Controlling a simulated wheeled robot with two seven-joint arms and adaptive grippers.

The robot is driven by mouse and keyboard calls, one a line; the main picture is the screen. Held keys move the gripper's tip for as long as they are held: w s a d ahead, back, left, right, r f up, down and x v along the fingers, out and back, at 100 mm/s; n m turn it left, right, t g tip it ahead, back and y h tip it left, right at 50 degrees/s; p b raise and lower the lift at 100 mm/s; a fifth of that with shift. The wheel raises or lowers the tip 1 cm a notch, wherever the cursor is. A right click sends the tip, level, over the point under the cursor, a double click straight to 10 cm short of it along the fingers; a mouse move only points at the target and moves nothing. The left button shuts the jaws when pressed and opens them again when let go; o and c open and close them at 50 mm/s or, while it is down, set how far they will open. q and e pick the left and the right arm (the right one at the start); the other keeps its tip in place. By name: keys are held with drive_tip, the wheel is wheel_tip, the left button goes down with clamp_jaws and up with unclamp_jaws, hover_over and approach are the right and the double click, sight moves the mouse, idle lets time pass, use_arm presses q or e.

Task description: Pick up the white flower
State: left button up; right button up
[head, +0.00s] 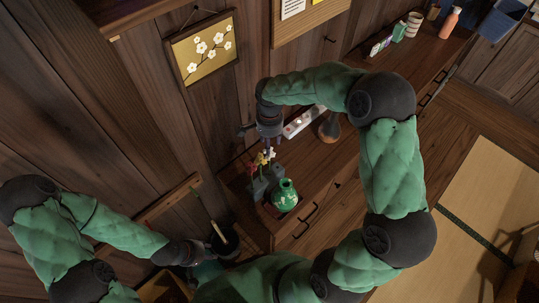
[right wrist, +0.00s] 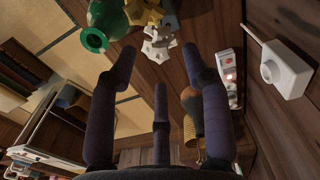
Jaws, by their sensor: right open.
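The white flower (right wrist: 158,45) shows in the right wrist view, just beyond the fingertips, next to a yellow flower (right wrist: 146,12). In the head view the small white flower (head: 271,153) is partly crowded by red and yellow blooms above a dark grey holder (head: 262,186). My right gripper (head: 269,143) hangs over the blooms from above. In the right wrist view its three fingers (right wrist: 160,68) are spread, with nothing between them. My left gripper (head: 207,253) is low at the lower left, by a dark pot; its fingers are not clear.
A green vase (head: 285,196) stands beside the holder, close to my right gripper. A white power strip (head: 304,122) and a brown vase (head: 329,129) stand further along the wooden cabinet. The dark pot (head: 225,241) with a stick is below. A framed picture (head: 204,48) hangs on the wall.

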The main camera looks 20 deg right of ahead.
wheel_tip(320, 180, down, 4)
drive_tip(key=shift+f, duration=0.1)
drive_tip(key=c, duration=0.6)
use_arm(q)
drive_tip(key=shift+f, duration=0.2)
